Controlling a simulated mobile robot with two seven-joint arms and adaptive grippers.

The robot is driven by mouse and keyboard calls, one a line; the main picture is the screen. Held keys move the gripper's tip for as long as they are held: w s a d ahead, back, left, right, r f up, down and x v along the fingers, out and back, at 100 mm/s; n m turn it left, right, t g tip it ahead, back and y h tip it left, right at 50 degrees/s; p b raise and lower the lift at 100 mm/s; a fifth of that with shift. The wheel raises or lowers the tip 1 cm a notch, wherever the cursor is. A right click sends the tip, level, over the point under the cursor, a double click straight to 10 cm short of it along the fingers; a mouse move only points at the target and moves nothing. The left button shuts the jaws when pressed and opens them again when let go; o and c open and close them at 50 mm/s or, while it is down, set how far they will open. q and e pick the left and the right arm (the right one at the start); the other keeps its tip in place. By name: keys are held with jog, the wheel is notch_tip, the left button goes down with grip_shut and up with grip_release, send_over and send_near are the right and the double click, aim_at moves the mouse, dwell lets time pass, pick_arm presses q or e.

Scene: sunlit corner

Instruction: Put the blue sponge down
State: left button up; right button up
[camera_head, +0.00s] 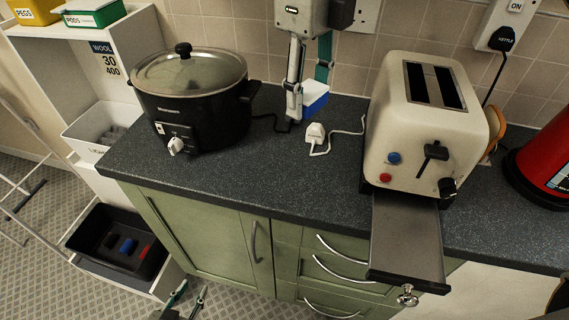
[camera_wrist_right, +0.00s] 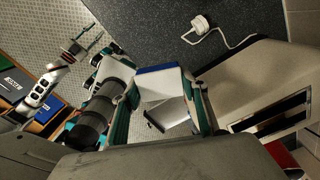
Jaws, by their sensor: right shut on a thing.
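The blue sponge (camera_head: 315,92), blue with a white layer, is near the back of the dark worktop (camera_head: 300,178). My right gripper (camera_head: 310,78) comes down from the top and is shut on it. In the right wrist view the sponge (camera_wrist_right: 160,84) sits between the two fingers, its white face showing and a blue strip along its far edge. I cannot tell whether it touches the worktop. My left gripper (camera_head: 187,299) is low at the bottom edge, in front of the green cupboards, its fingers apart and empty.
A black slow cooker (camera_head: 205,108) stands left of the sponge. A cream toaster (camera_head: 400,140) with its crumb tray (camera_head: 408,230) pulled out stands right. A white plug (camera_head: 315,132) and cable lie just in front. A red kettle (camera_head: 550,160) is far right. The front middle worktop is clear.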

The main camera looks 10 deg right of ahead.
aim_at(300, 179)
jog(key=shift+w+a+r, duration=0.15)
jog(key=shift+f, duration=0.25)
notch_tip(300, 179, down, 19)
jog(key=shift+f, duration=0.1)
jog(key=shift+f+b, duration=0.1)
jog(key=shift+b, duration=0.2)
jog(key=shift+f, duration=0.15)
jog(key=o, duration=1.1)
jog(key=shift+c, duration=0.2)
notch_tip(300, 179, up, 12)
jog(key=shift+r, duration=0.25)
